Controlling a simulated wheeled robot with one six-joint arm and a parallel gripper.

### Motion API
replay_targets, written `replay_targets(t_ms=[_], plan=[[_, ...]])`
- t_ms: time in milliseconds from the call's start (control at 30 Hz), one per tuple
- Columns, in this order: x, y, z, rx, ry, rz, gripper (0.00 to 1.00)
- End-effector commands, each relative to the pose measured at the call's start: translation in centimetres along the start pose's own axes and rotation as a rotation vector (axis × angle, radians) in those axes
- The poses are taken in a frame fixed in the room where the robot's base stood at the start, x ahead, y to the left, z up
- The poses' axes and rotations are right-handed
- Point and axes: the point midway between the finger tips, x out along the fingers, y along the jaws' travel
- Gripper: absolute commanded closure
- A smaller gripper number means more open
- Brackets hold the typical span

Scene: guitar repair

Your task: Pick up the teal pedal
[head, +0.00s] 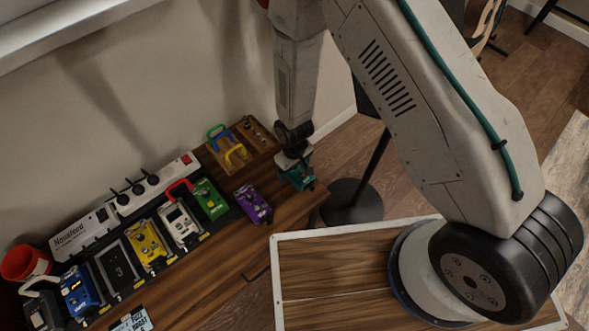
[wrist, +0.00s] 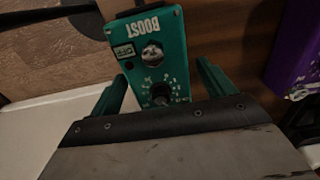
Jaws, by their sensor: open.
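The teal pedal (head: 299,179) sits at the right end of the wooden bench, under my gripper (head: 293,161). In the wrist view the pedal (wrist: 152,50) shows its "BOOST" label, footswitch and knob. My gripper (wrist: 162,72) is open there, one green finger on either side of the knob end of the pedal. I cannot tell whether the fingers touch it. The lower end of the pedal is hidden behind the gripper body.
A purple pedal (head: 253,204) stands just left of the teal one. A green pedal (head: 209,199) and several others line a board further left. A wooden tray (head: 259,153) with colored clamps lies behind. A stand with a round base (head: 352,203) is on the floor.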

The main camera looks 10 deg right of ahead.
Motion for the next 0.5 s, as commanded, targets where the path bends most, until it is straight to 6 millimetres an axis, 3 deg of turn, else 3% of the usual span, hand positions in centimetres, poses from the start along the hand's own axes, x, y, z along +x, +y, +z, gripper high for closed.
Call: replay_targets(t_ms=[133,333,500], plan=[[-0.04,0.00,-0.01,0.000,0.000,0.000,0.21],[-0.05,0.00,0.01,0.000,0.000,0.000,0.77],[-0.08,0.01,-0.01,0.000,0.000,0.000,0.77]])
